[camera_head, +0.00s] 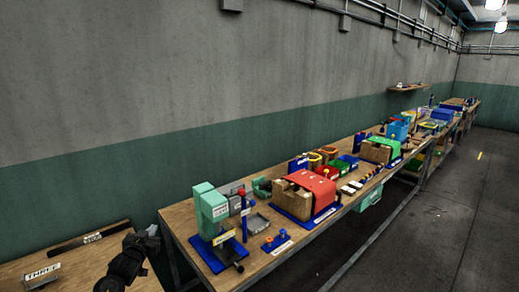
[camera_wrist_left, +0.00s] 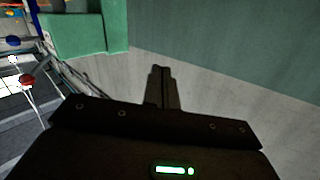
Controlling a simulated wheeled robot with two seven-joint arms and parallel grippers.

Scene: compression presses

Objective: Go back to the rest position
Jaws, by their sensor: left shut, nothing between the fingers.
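My left gripper (camera_head: 150,232) shows at the lower left in the head view, above the small wooden table and left of the long workbench. It is dark and touches nothing that I can make out. In the left wrist view the fingers (camera_wrist_left: 160,72) are together and empty, pointing toward the green and grey wall. The green press (camera_head: 212,212) on its blue base stands at the near end of the workbench (camera_head: 178,217), to the right of the gripper. Part of the green press shows at the upper left in the left wrist view (camera_wrist_left: 85,35). My right gripper is not in view.
A red-covered press (camera_head: 305,190) and a green-covered one (camera_head: 383,148) stand farther along the workbench. A small table (camera_head: 70,270) with label plates is at the lower left. The wall (camera_head: 200,80) runs behind the benches. The floor (camera_head: 440,220) at the right is clear.

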